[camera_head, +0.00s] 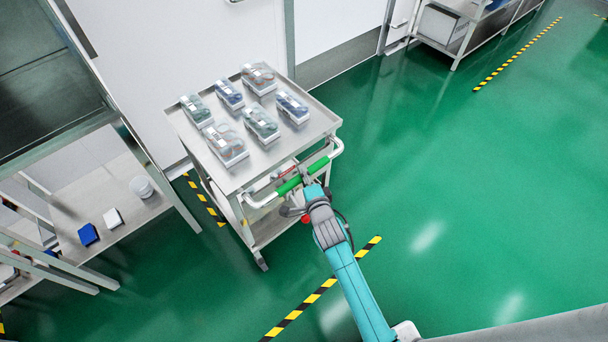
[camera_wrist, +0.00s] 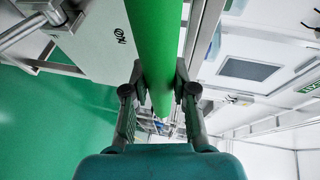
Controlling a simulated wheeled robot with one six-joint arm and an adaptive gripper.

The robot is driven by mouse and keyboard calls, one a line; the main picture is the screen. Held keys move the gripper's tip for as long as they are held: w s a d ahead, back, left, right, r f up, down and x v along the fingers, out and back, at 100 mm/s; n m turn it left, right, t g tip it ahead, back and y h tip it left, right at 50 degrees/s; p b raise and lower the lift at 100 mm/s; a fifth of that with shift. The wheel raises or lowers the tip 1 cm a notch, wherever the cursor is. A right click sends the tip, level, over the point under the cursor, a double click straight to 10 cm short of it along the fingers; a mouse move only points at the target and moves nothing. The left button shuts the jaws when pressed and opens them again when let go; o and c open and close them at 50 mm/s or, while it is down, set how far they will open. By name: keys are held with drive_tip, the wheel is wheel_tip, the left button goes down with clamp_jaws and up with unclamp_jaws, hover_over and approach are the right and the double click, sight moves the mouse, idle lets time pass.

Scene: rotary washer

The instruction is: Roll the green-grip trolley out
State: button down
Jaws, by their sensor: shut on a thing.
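The trolley (camera_head: 215,172) is a steel cart with a flat top and a lower shelf, standing beside a white wall panel. Its push handle has green grips (camera_head: 318,165) at the near right side. Several clear packs with contents (camera_head: 261,122) lie on its top. My gripper (camera_head: 303,187) is at the handle, and the arm reaches to it from the lower right. In the wrist view, the green grip (camera_wrist: 156,45) runs between the two fingers of my gripper (camera_wrist: 158,88), which are shut on it. The fingertips are partly hidden behind the grip.
Yellow-black floor tape (camera_head: 318,294) crosses the floor near the arm. A steel rack (camera_head: 100,222) with a white tub (camera_head: 141,187) and a blue item (camera_head: 88,234) stands at left. Another bench (camera_head: 462,40) is at the back right. The green floor (camera_head: 470,190) right of the trolley is clear.

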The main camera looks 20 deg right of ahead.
drive_tip(key=c, duration=0.9)
unclamp_jaws()
drive_tip(key=v, duration=1.2)
drive_tip(key=s+a+n+y, duration=0.1)
drive_tip(key=s+n, duration=0.8)
drive_tip(key=s, duration=1.1)
drive_tip(key=s+r+n, duration=0.9)
drive_tip(key=s+r, duration=0.2)
drive_tip(key=s, duration=0.4)
drive_tip(key=shift+r+g, duration=0.3)
drive_tip(key=shift+g, duration=0.1)
